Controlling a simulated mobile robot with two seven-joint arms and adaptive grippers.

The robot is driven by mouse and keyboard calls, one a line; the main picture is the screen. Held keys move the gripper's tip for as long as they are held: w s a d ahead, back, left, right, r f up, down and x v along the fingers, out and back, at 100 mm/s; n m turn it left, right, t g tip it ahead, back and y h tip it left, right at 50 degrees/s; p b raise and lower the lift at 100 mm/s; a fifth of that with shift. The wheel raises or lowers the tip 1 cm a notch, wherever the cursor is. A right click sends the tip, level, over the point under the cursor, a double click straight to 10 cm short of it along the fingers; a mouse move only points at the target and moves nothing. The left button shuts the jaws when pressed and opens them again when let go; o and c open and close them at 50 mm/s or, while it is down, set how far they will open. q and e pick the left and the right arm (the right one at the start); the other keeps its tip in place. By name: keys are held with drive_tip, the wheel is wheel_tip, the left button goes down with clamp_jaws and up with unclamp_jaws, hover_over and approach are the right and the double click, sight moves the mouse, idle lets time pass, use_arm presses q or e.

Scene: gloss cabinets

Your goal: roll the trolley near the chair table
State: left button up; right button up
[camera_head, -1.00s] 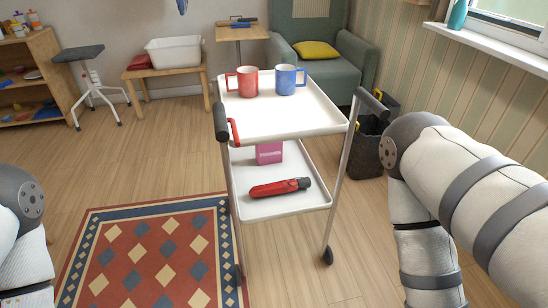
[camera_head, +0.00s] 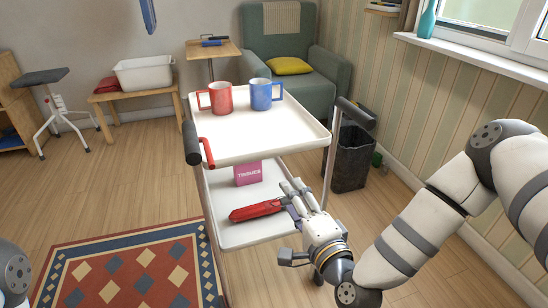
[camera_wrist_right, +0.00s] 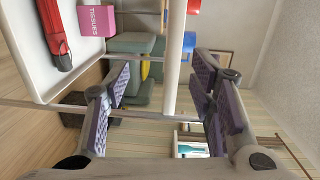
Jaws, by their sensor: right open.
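The trolley (camera_head: 260,142) has two white trays on grey posts and dark handle grips, one (camera_head: 191,143) at left and one (camera_head: 356,112) at right. Its top tray holds a red mug (camera_head: 221,98) and a blue mug (camera_head: 262,94). The chair table (camera_head: 197,49) is a small wooden-topped table beside the green armchair (camera_head: 270,40). My right gripper (camera_head: 297,194) is open at the right side of the lower tray. In the right wrist view, its open fingers (camera_wrist_right: 163,82) show against the tray edges; contact is unclear. My left gripper is out of view.
The lower tray holds a pink tissue box (camera_head: 247,173) and a red tool-like object (camera_head: 256,210). A dark bin (camera_head: 350,160) stands right of the trolley. A patterned rug (camera_head: 130,270) lies at left. Bare floor lies left of the trolley.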

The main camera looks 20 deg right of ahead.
sight(273, 156)
drive_tip(key=shift+m+t+h, duration=0.3)
drive_tip(key=shift+m+t, duration=0.1)
drive_tip(key=w+b, duration=0.2)
drive_tip(key=w, duration=0.3)
drive_tip(key=w+b, duration=0.2)
drive_tip(key=w, duration=0.4)
drive_tip(key=w+r+b, duration=0.1)
drive_tip(key=w+b, duration=0.1)
drive_tip(key=w, duration=0.3)
drive_tip(key=shift+w+a, duration=0.15)
drive_tip(key=shift+w, duration=0.05)
drive_tip(key=shift+w+r, duration=0.3)
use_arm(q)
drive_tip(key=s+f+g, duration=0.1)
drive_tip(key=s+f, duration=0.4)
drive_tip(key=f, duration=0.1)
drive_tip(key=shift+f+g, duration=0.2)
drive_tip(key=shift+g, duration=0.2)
use_arm(e)
drive_tip(key=shift+c, duration=0.2)
clamp_jaws()
